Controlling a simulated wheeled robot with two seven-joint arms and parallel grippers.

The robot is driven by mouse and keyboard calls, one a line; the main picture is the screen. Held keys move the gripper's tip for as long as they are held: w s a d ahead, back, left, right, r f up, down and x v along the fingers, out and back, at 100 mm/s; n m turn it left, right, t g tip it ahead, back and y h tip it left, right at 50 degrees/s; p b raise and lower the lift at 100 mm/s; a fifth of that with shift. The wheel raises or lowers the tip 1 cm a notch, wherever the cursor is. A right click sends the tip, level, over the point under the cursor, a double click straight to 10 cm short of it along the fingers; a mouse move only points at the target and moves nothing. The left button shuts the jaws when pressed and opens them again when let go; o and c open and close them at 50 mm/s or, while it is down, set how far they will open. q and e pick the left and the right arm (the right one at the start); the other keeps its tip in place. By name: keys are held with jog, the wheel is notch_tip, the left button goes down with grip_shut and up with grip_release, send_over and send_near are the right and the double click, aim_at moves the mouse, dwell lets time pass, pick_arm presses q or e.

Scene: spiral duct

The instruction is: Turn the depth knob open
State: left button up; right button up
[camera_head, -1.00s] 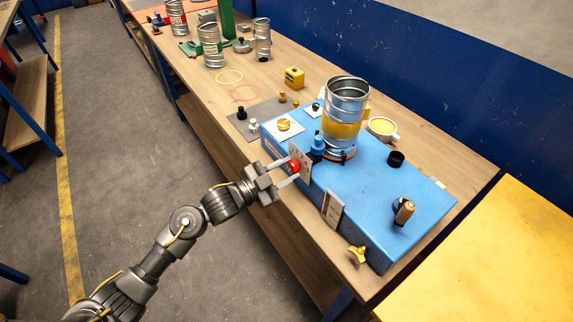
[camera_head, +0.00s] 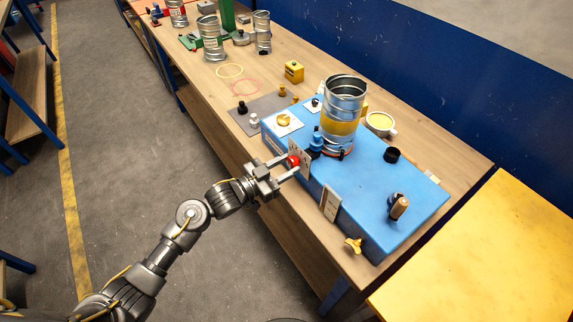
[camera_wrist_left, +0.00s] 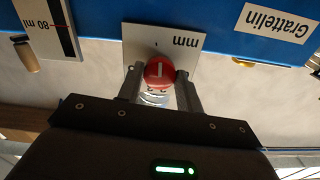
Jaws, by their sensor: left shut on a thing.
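The red knob (camera_head: 293,161), which I take for the depth knob, sits at a pale plate on the front side of the blue machine (camera_head: 375,190). In the left wrist view the red knob (camera_wrist_left: 159,72) has a short white mark on its face, roughly upright in the picture. The plate (camera_wrist_left: 178,48) behind it reads "mm" upside down. My left gripper (camera_head: 288,166) reaches the knob from the front left. In the left wrist view its fingers (camera_wrist_left: 159,82) stand on both sides of the knob, shut on it. My right gripper is not in view.
A metal duct piece with a yellow band (camera_head: 341,115) stands on the machine. A wood-handled crank (camera_head: 399,206) is on top.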

pick_arm(q)
jog(key=shift+w, duration=0.1)
jog(key=o, duration=1)
jog(key=shift+a, duration=0.1)
jog(key=shift+s+a+f, duration=0.1)
jog(key=shift+s+a, duration=0.15)
jog(key=shift+s, duration=0.05)
jog(key=shift+b+v, duration=1.7)
jog(key=shift+v, duration=3.3)
